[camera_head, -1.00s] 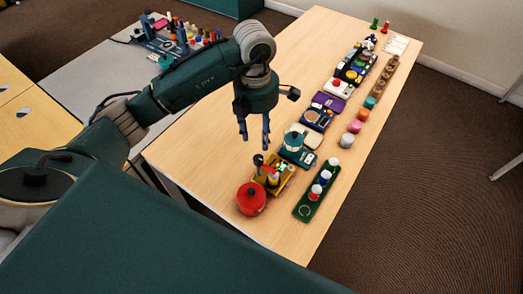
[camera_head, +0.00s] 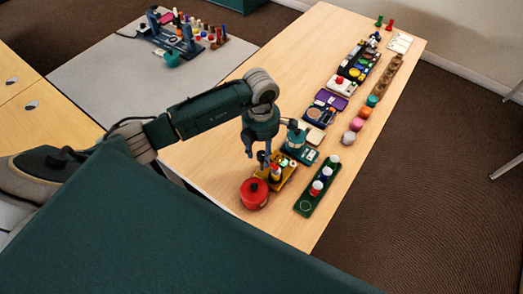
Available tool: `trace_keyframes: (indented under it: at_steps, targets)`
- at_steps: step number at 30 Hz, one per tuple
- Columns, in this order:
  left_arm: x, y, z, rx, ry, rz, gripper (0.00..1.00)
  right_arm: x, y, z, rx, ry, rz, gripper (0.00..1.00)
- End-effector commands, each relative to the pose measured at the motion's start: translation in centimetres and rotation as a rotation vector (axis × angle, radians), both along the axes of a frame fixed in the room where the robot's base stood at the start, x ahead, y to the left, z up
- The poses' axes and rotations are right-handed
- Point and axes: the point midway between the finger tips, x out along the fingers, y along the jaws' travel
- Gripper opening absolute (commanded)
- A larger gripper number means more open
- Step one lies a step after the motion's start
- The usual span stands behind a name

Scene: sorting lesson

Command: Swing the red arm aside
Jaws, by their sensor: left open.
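A small yellow box (camera_head: 289,177) lies near the front end of the wooden table. A small red upright piece (camera_head: 275,171) shows on it, probably the red arm; its exact shape is too small to tell. A dark knob also stands at its back left. My left gripper (camera_head: 257,156) is open and points down, over or just behind the back left side of the yellow box. Its fingers overlap the knob's area in the picture, and I cannot tell whether they touch anything. My right gripper is out of view.
A red round lidded pot (camera_head: 254,194) stands close in front of the yellow box. A green board (camera_head: 306,206) with several pegs lies to the right. A teal device (camera_head: 298,151) is just behind. The table's front right corner is clear.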

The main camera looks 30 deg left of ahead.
Motion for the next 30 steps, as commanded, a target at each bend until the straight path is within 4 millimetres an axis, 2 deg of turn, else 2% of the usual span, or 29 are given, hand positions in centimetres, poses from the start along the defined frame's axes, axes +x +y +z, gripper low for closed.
trace_keyframes:
  at_steps: [2, 6, 9, 20, 30]
  targets:
    - [0.01, -0.01, 0.01, 0.000, 0.000, 0.000, 0.44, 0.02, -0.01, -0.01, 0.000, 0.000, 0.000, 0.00]
    - [0.01, 0.00, 0.04, 0.000, 0.000, 0.000, 0.16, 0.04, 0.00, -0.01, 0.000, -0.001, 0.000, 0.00]
    - [0.01, 0.00, 0.05, 0.000, 0.000, 0.000, 0.00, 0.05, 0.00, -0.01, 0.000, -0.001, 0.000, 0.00]
    - [0.05, 0.02, 0.06, 0.000, -0.001, 0.047, 0.00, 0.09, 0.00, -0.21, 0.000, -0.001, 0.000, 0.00]
    - [0.06, 0.05, 0.02, 0.000, -0.002, 0.280, 0.00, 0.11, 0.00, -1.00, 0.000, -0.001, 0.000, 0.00]
